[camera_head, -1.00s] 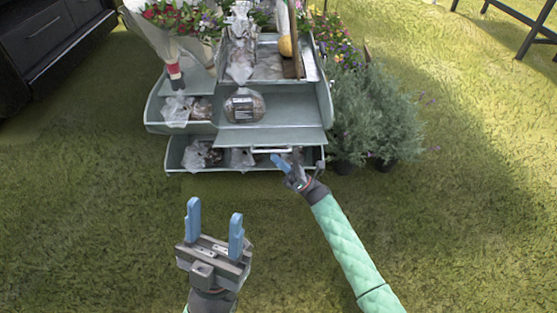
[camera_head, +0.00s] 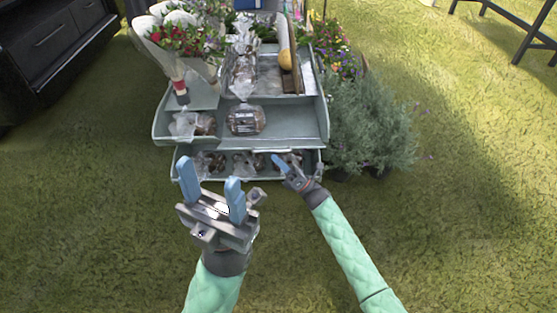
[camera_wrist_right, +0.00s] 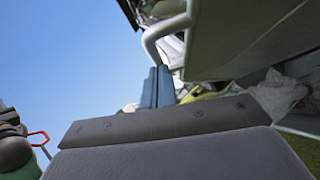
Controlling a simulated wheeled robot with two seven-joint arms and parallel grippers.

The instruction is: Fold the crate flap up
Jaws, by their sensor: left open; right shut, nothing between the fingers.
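The grey-green crate flap (camera_wrist_right: 250,35) fills the upper right of the right wrist view, with a curved handle (camera_wrist_right: 152,40) at its edge. In the head view the flap is seen nearly edge-on, and the pale handle bar (camera_head: 262,151) shows above the bottom crate (camera_head: 235,179). My right gripper (camera_head: 277,160) is shut and empty, its blue fingertips just below the handle; in the wrist view the fingers (camera_wrist_right: 157,87) are close to the handle, but contact cannot be told. My left gripper (camera_head: 212,190) is open and empty in front of the crate's left part.
Bagged goods (camera_head: 245,118) lie on the middle shelf, and several more lie in the bottom crate. Flower bouquets (camera_head: 185,35) stand at the upper left. Bushy potted plants (camera_head: 370,120) stand close on the right. The grass in front is clear.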

